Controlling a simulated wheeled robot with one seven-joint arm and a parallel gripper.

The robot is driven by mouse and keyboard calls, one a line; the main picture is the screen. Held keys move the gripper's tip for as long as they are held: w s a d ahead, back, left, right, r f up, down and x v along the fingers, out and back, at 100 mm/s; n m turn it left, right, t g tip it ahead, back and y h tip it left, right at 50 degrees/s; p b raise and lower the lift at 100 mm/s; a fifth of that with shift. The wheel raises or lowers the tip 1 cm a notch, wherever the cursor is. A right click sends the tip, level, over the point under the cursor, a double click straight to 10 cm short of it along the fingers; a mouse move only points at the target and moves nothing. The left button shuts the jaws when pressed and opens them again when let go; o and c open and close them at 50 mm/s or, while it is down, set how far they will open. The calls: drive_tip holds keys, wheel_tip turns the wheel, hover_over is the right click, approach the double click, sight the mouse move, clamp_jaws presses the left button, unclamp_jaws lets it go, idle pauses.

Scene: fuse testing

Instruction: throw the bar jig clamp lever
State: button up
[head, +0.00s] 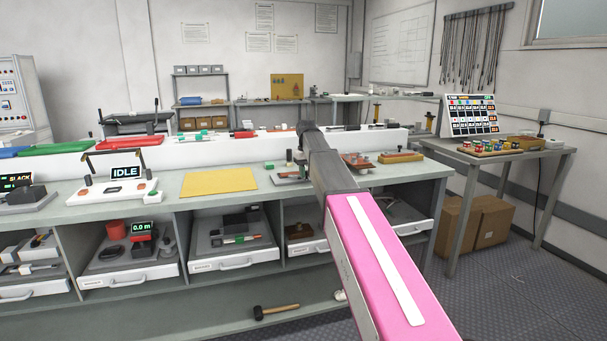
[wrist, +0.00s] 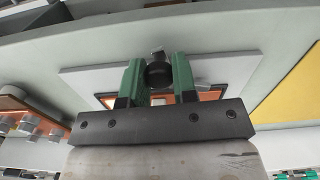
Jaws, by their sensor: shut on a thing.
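In the wrist view, my gripper (wrist: 158,78) has two green fingers closed around a dark round knob (wrist: 158,73), which appears to be the end of the clamp lever. The knob is above the bar jig's light grey base plate (wrist: 230,68). Orange-edged parts of the jig show beside and below the fingers. The rest of the lever is mostly hidden by the knob and fingers, so its angle cannot be told. In the head view, part of the jig (head: 290,179) shows on the bench left of my arm. My arm hides the gripper there.
A yellow mat (head: 219,181) lies left of the jig on the bench (head: 175,187). Reddish-brown fixtures stand right of my arm, one (head: 400,156) near the bench's right end. A white console reading IDLE (head: 112,188) stands farther left. A low white ledge runs behind.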

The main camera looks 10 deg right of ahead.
drive_tip(key=shift+w+d+n, duration=0.2)
drive_tip(key=shift+d+n, duration=0.1)
drive_tip(key=shift+n, duration=0.4)
drive_tip(key=shift+w+d+n, duration=0.2)
drive_tip(key=shift+d+n, duration=0.05)
drive_tip(key=shift+n, duration=0.45)
drive_tip(key=o, duration=0.9)
wheel_tip(320, 180, up, 11)
drive_tip(key=shift+f, duration=0.1)
